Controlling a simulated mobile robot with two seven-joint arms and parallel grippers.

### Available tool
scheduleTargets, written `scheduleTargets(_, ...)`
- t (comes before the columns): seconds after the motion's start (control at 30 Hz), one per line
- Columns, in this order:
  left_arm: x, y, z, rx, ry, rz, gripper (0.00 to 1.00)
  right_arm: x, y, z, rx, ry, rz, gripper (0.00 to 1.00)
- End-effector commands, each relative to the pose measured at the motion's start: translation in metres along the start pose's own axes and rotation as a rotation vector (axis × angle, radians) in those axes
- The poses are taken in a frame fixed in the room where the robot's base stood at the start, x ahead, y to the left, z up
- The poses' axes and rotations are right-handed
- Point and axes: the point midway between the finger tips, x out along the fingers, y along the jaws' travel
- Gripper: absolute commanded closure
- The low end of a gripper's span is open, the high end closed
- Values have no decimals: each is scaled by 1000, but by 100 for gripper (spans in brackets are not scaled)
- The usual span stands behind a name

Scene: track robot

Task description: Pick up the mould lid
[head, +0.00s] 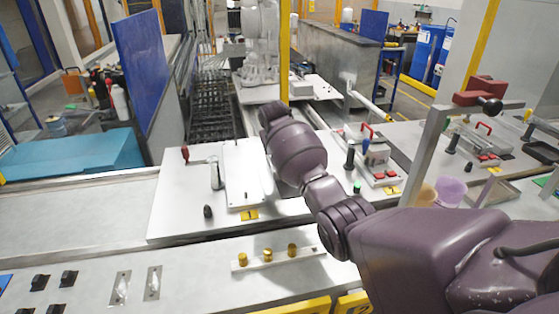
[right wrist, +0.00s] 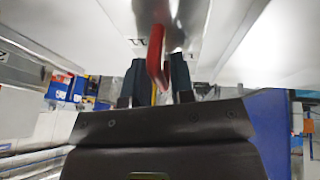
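In the right wrist view a red handle (right wrist: 156,50) stands out from a shiny metal piece (right wrist: 190,18), which looks like the mould lid. My right gripper (right wrist: 156,82) has its two dark fingers apart, one on each side of the handle. The handle's end reaches in between the fingertips, and I see no clear grip on it. In the head view my purple right arm hides its own gripper and whatever lies behind it. My left gripper is in neither view.
A pale worktop carries a white plate (head: 241,175) and a red knob (head: 185,153) left of my arm. Red-handled units (head: 368,131) (head: 484,127) stand to its right. A yellow post (head: 284,50) rises behind my arm. Blue panels (head: 142,75) stand at the back left.

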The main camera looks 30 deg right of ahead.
Motion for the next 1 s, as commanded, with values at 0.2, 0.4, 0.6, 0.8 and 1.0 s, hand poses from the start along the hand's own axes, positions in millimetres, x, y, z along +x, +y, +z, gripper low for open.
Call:
scheduleTargets(0.2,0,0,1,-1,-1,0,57,0,0,0,0,1,0,86)
scheduleTargets(0.4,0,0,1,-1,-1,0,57,0,0,0,0,1,0,100)
scheduleTargets(0.6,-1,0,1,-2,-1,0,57,-1,0,-1,0,3,0,100)
scheduleTargets(0.8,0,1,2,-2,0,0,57,-10,2,-5,1,5,0,100)
scheduleTargets(1.0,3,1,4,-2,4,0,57,-40,8,-18,1,7,-1,100)
